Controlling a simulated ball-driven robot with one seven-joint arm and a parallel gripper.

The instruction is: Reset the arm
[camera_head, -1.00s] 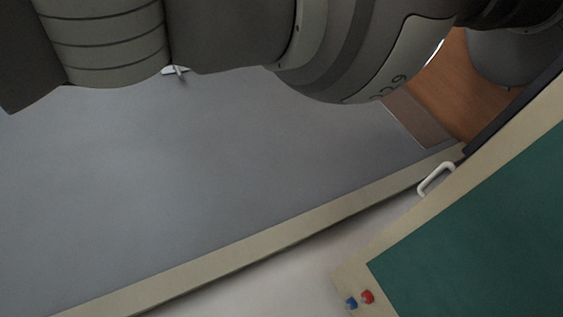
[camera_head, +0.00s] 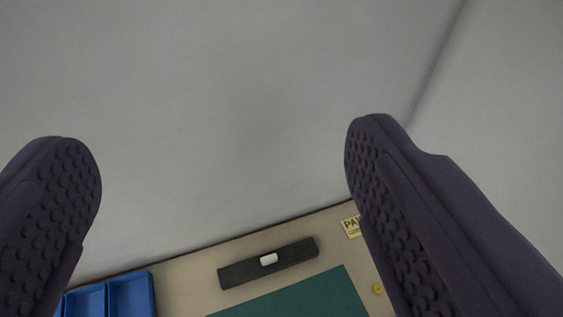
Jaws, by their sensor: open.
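My gripper (camera_head: 225,170) is open, with its two dark, studded fingers wide apart at the left and right of the view. Nothing is between the fingers. Most of the view between them is a bare pale grey wall. The rest of my arm is not in view.
Below in the view is a beige bench top (camera_head: 190,268) against the wall. On it are blue bins (camera_head: 132,293) at the left, a black bar (camera_head: 287,264) with a white piece (camera_head: 268,259), a green mat (camera_head: 310,296), a yellow label (camera_head: 351,227) and a small yellow item (camera_head: 377,288).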

